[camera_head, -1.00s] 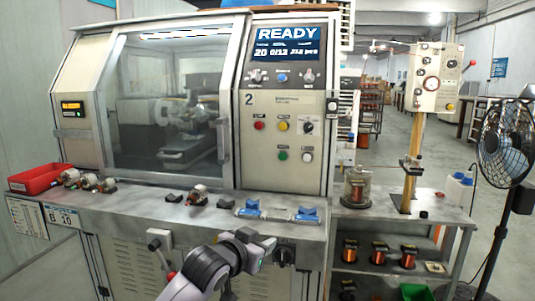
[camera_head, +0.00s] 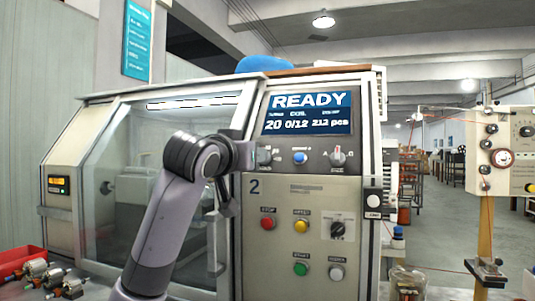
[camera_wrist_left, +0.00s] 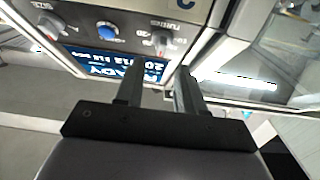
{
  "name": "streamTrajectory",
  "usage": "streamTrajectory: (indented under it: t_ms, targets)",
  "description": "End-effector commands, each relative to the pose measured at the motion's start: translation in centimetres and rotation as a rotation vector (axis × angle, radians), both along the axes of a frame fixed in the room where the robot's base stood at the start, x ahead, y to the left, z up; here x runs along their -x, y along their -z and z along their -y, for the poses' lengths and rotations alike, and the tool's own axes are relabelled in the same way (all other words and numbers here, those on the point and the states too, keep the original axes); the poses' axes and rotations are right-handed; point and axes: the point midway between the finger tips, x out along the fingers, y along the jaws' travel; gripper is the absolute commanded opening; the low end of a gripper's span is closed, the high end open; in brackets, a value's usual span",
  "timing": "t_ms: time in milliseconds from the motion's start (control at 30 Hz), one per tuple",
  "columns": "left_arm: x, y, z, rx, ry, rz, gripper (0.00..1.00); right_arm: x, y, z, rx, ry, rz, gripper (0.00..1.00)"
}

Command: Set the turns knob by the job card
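The turns knob (camera_wrist_left: 162,43) shows in the wrist view just beyond my left gripper's fingertips, with its label upside down. In the head view the knob (camera_head: 265,156) is partly hidden behind my left gripper (camera_head: 252,155), which is level with it at the panel's left side. My left gripper (camera_wrist_left: 158,78) has its two fingers apart, with nothing between them. The display (camera_head: 308,114) reads READY, with 20, 0/12 and 212 pcs. The job card is not in view now. My right gripper is not in view.
A blue button (camera_head: 299,157) and the size knob (camera_head: 338,158) are on the same panel row. Red, yellow, green and grey buttons sit below. The winder's glass door and its handle (camera_head: 218,215) are close to my left arm. Small armatures (camera_head: 55,280) lie at lower left.

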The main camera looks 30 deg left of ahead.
Motion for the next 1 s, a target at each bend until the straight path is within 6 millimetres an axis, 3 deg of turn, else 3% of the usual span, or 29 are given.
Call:
streamTrajectory:
  t_ms: [167, 600, 1000]
  targets:
    - [-0.6, -0.6, -0.4, 0.005, -0.005, 0.002, 0.38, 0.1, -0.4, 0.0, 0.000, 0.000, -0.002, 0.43]
    - [-6.0, -0.6, -1.6, 0.004, -0.004, 0.003, 0.38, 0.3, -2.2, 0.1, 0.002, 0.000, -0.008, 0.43]
    - [-6.7, -0.4, -1.8, 0.003, -0.004, 0.005, 0.38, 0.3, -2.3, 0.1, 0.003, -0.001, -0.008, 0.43]
